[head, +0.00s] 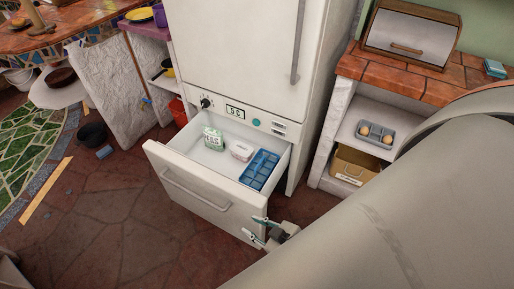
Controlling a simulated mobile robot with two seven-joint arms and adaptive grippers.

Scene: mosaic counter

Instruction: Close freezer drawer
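The freezer drawer (205,196) is pulled out from the bottom of the white fridge (241,45). Its front panel with a bar handle (194,190) faces the lower left. Inside lie a green and white carton (213,138), a small pale tub (241,151) and a blue ice tray (260,169). My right gripper (259,231) is at the lower right corner of the drawer front, its fingers spread apart with nothing seen between them. I cannot tell whether it touches the panel. My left gripper is not in view.
My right arm fills the lower right. To the right, a tiled counter (459,84) carries a bread box (411,43), with a muffin tray (375,135) on a shelf below. Stone floor (110,230) is clear left of the drawer; a black pot (92,134) stands farther back.

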